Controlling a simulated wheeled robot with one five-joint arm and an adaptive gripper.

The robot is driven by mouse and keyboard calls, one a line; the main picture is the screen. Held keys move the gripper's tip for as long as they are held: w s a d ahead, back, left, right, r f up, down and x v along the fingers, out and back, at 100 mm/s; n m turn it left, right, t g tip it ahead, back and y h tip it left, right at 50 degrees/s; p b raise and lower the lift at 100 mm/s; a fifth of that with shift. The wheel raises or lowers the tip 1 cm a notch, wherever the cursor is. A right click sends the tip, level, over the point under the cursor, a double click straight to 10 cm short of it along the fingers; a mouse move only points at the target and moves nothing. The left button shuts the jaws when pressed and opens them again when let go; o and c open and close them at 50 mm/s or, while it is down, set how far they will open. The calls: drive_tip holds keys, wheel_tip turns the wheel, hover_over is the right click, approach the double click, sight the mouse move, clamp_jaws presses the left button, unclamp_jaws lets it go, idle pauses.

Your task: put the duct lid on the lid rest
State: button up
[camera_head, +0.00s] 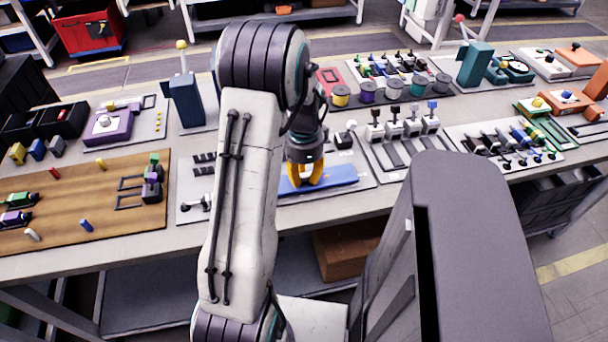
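A long flat blue piece (340,177), which looks like the duct lid, lies on a pale grey board (190,213) near the front edge of the bench. My gripper (306,184) points down at it with its yellow fingers over the left half of the piece. The fingertips are at or just above the blue surface; I cannot tell whether they touch or grip it. My arm hides part of the board to the left. I cannot make out for certain which fixture is the lid rest.
A white-knobbed piece (344,138) stands just behind the blue one. Grey lever units (394,130) are to the right, and a tall blue-grey post (185,98) rises behind left. A wooden board (110,205) with small coloured parts lies left. The bench is crowded.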

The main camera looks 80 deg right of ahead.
drive_tip(key=o, duration=0.4)
drive_tip(key=shift+o, duration=0.2)
wheel_tip(320, 180, up, 12)
idle(0.5)
drive_tip(key=shift+d, duration=0.1)
idle(0.7)
